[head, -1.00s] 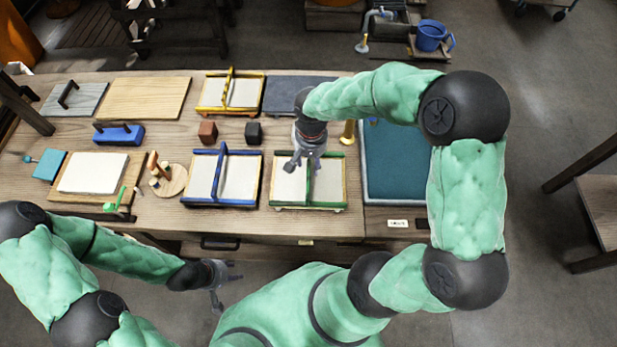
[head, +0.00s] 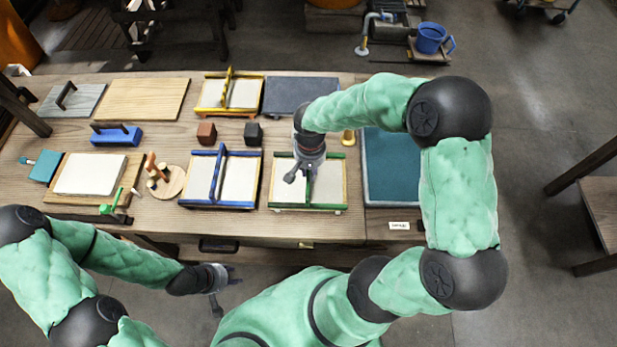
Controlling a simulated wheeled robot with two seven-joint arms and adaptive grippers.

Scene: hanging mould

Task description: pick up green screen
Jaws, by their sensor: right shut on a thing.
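The green screen (head: 330,187) is a wooden frame with pale panels, green edges and a green bar across its middle. It lies flat on the table in the front right part, to the right of the blue screen. My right gripper (head: 299,178) is over it from above, shut on the green bar, which it and the wrist partly hide. My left gripper (head: 222,292) hangs in front of the table's front edge, away from the screens; its fingers look apart and empty.
The blue screen (head: 238,182) lies close on the left and the yellow screen (head: 245,94) behind it. A dark teal tray (head: 390,172) is on the right. Red-brown (head: 206,132) and black (head: 253,132) blocks stand behind the screens. A dark slab (head: 288,94) lies at the back.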

